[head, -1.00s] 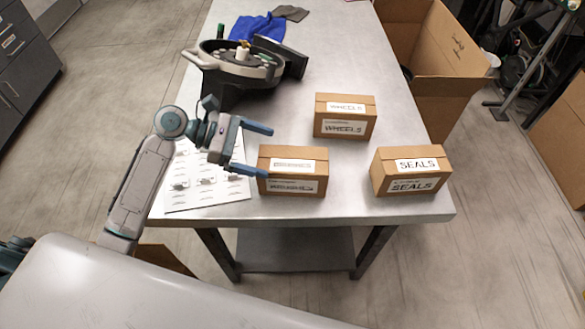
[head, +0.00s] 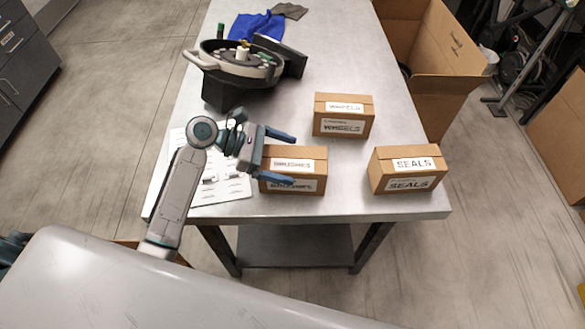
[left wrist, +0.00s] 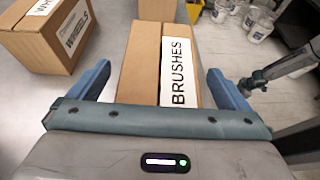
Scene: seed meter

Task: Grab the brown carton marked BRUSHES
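The brown BRUSHES carton (head: 310,170) stands at the near edge of the metal table, its white label partly blurred in the head view. In the left wrist view the BRUSHES carton (left wrist: 146,55) lies between the two blue fingers, its label readable. My left gripper (head: 287,159) is open, one finger at the carton's far side and the other across its near side. In the left wrist view the left gripper (left wrist: 160,88) shows a gap between each finger and the carton.
A WHEELS carton (head: 343,105) stands behind and a SEALS carton (head: 407,170) to the right. A seed meter (head: 240,65) and blue cloth (head: 258,26) are farther back. A printed sheet (head: 222,190) lies under my left arm. Bare table separates the cartons.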

